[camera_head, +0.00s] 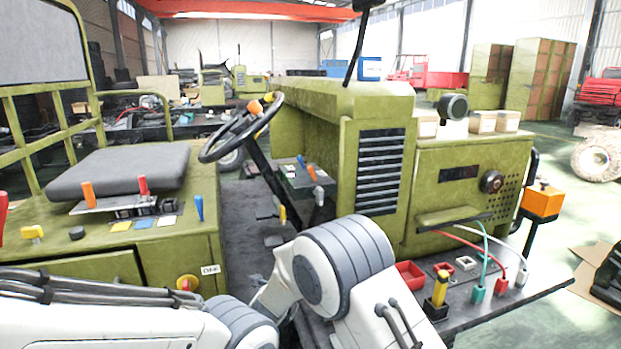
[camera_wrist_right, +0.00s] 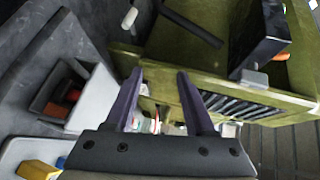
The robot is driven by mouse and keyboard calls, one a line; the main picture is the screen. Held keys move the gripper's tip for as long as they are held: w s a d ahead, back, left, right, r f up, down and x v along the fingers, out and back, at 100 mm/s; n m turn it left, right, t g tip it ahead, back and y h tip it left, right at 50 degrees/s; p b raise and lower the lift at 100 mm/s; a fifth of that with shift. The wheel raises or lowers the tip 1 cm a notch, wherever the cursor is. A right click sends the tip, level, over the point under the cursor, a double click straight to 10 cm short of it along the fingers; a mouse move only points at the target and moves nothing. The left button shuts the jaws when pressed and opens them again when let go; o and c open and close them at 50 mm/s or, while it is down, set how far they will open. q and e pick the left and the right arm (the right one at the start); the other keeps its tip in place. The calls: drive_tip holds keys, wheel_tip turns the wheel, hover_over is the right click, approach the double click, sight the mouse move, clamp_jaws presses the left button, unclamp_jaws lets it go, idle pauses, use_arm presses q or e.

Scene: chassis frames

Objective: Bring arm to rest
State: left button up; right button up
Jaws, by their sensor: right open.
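My right gripper (camera_wrist_right: 160,73) shows in the right wrist view with its two dark purple fingers apart and nothing held between them. Olive-green panels with a dark slatted vent (camera_wrist_right: 240,108) lie beyond the fingertips; whether the fingers touch anything is unclear. In the head view, white and grey links of my arms cross the lower left and bottom centre, one bent at a large joint in front of the vehicle. Neither gripper can be made out there. My left gripper is in no view.
The olive-green vehicle has a steering wheel (camera_head: 242,127), a grey seat (camera_head: 120,172) and coloured levers. A dark shelf (camera_head: 535,290) at right holds a red tray (camera_head: 409,274), a yellow-topped switch (camera_head: 440,289) and cabled plugs. Open floor lies at far right.

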drive_tip(key=s+d+f+n+g+y, duration=0.1)
drive_tip(key=s+d+n+g, duration=0.3)
drive_tip(key=s+d+n, duration=0.45)
drive_tip(key=s+d+f+n+g+y, duration=0.15)
drive_tip(key=s+d+n+g, duration=0.3)
drive_tip(key=s, duration=0.75)
drive_tip(key=s+d+n+g+y, duration=0.25)
drive_tip(key=s+d+n, duration=0.45)
drive_tip(key=s, duration=0.4)
drive_tip(key=s+a+r+n+g+p, duration=0.1)
drive_tip(key=s+a+r+n, duration=0.2)
drive_tip(key=s+a, duration=0.4)
drive_tip(key=s+a+r+n+g, duration=0.2)
drive_tip(key=s+a+r+n, duration=0.2)
drive_tip(key=s+a+n, duration=0.1)
drive_tip(key=shift+s+a+r+g+p, duration=0.15)
drive_tip(key=shift+s+a+g+p, duration=0.2)
drive_tip(key=shift+s+a, duration=0.7)
drive_tip(key=shift+w+a, duration=0.2)
